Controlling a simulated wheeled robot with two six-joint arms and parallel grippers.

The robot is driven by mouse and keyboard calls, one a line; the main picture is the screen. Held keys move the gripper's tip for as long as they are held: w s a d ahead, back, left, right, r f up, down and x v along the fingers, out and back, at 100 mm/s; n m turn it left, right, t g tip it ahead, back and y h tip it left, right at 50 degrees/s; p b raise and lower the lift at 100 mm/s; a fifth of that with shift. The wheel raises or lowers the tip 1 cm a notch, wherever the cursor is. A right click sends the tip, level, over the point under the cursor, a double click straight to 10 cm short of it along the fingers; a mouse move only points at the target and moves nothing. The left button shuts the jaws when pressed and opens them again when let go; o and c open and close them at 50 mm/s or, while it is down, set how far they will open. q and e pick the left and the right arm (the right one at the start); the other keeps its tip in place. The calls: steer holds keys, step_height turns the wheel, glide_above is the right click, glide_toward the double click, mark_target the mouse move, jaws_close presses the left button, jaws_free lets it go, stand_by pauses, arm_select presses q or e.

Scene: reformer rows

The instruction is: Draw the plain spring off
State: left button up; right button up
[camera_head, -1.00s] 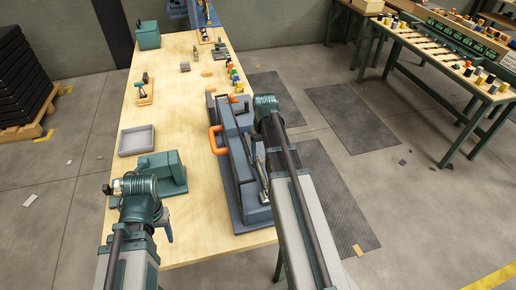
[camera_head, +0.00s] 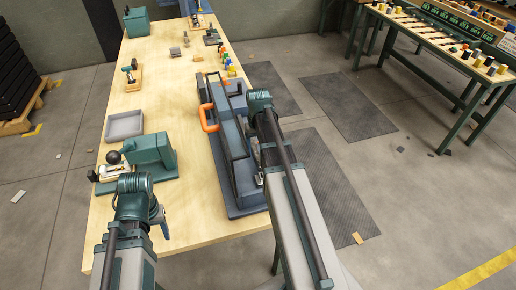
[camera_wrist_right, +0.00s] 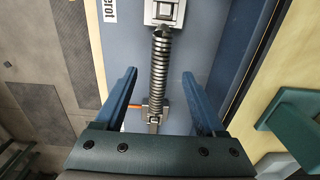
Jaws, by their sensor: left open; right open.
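The plain spring (camera_wrist_right: 158,75) is a dark metal coil lying lengthwise on the blue reformer (camera_wrist_right: 215,20), between a grey bracket (camera_wrist_right: 163,12) and a smaller metal fitting (camera_wrist_right: 153,114). My right gripper (camera_wrist_right: 159,82) is open, with one blue finger on each side of the spring and visible gaps to both. In the head view my right arm covers the spring on the near right part of the blue reformer (camera_head: 227,150). My left gripper (camera_head: 162,222) is open over the table's near end, partly hidden by its wrist, and seems empty.
An orange handle (camera_head: 207,118) stands on the reformer's left side. A green block-shaped device (camera_head: 152,155) and a grey tray (camera_head: 125,125) stand left of it. Small coloured pieces (camera_head: 225,58) line the table's far right edge. Bare wood lies between tray and reformer.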

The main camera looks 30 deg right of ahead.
mark_target(258, 158)
step_height(258, 158, down, 5)
steer(key=b, duration=0.4)
steer(key=shift+f, duration=0.2)
steer(key=shift+r, duration=0.1)
jaws_close()
